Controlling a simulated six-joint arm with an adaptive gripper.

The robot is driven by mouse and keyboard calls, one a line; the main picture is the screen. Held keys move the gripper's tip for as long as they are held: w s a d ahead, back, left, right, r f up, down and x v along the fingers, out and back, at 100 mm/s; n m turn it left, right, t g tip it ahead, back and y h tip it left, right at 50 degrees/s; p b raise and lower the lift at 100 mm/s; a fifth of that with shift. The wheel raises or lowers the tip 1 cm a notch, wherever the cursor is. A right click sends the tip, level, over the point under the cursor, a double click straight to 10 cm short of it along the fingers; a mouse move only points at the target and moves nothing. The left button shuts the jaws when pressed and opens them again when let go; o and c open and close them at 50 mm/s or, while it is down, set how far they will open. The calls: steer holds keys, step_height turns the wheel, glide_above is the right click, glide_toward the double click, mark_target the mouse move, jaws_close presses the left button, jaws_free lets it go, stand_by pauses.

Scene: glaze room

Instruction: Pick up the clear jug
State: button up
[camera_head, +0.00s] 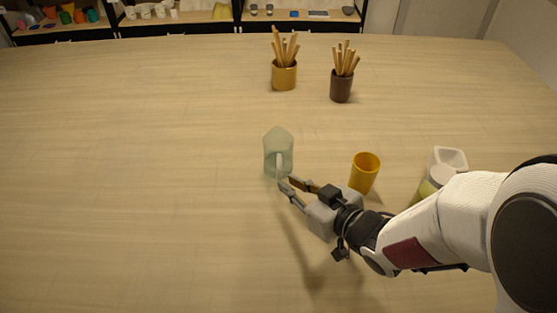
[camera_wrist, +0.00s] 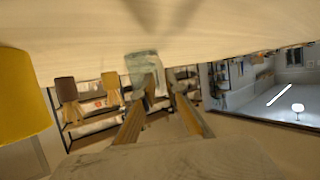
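The clear jug (camera_head: 271,148) is a pale greenish see-through vessel standing upright near the middle of the table, its handle facing my gripper. My gripper (camera_head: 286,182) is low over the table at the jug's near side, with its fingertips close to the handle. In the wrist view the jug (camera_wrist: 141,64) shows just beyond the fingertips of my gripper (camera_wrist: 163,90). The two fingers are apart, with the handle side roughly between their tips. I cannot tell whether either finger touches it.
A yellow cup (camera_head: 365,173) stands right of my gripper. A white square container (camera_head: 448,157) and a yellowish lidded jar (camera_head: 436,180) stand near my arm. An ochre pot (camera_head: 284,77) and a brown pot (camera_head: 341,88) hold wooden tools farther back. The table's left side is clear.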

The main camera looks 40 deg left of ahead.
mark_target(281, 177)
steer(key=shift+x, duration=2.45)
steer(key=shift+s+r, duration=0.1)
steer(key=shift+r, duration=0.05)
jaws_close()
steer(key=shift+a, duration=0.1)
steer(key=shift+r, duration=0.4)
steer(key=shift+r, duration=4.55)
steer(key=shift+r, duration=0.1)
